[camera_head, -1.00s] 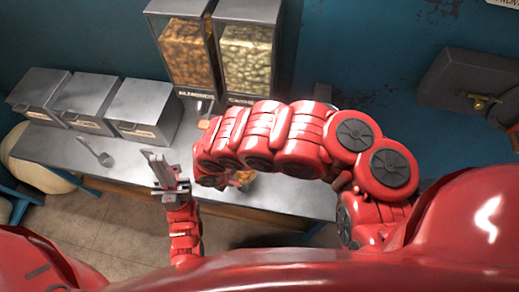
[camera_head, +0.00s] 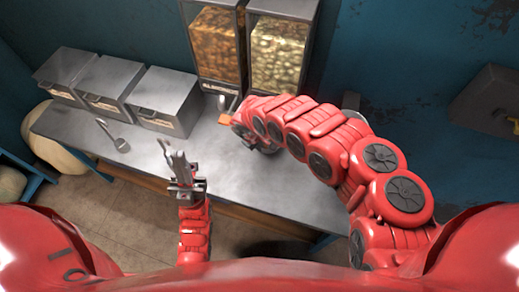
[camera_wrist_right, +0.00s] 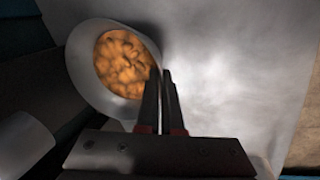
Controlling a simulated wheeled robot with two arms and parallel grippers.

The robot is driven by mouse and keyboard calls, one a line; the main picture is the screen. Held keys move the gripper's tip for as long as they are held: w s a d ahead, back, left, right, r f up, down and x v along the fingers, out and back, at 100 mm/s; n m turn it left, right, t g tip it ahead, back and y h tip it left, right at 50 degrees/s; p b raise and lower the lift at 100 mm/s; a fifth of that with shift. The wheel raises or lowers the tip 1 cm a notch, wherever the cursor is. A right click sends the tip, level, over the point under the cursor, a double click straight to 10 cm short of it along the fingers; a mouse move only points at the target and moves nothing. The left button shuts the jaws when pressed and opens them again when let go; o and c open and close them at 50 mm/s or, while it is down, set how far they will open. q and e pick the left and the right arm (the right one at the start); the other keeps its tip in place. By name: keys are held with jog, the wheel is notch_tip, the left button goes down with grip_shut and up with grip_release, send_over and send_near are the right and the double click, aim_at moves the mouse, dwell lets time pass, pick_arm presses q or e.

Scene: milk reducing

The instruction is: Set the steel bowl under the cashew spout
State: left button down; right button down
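The steel bowl (camera_wrist_right: 84,62), with orange-brown nuts in it, shows in the right wrist view. My right gripper (camera_wrist_right: 160,75) is at its right rim, its fingers close together with the rim apparently between them. In the head view my right arm mostly hides the bowl and that gripper. The cashew dispenser (camera_head: 279,52), with pale nuts, stands at the back of the counter beside the almond dispenser (camera_head: 217,45). The arm hides the cashew spout. My left gripper (camera_head: 172,152) is above the counter's front edge, empty, its fingers seemingly a little apart.
Several grey lidded bins (camera_head: 160,98) line the back left of the steel counter (camera_head: 215,170). A scoop (camera_head: 119,142) lies in front of them. The counter's middle is clear. A pale rounded object (camera_wrist_right: 22,143) is at the wrist view's lower left.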

jog(key=shift+f+p, duration=0.35)
jog(key=shift+f, duration=1.1)
jog(key=shift+d, duration=0.1)
jog(key=shift+f, duration=0.1)
jog(key=shift+f, duration=0.2)
jog(key=c, duration=1.1)
grip_release()
jog(key=shift+r, duration=0.1)
jog(key=shift+r, duration=0.15)
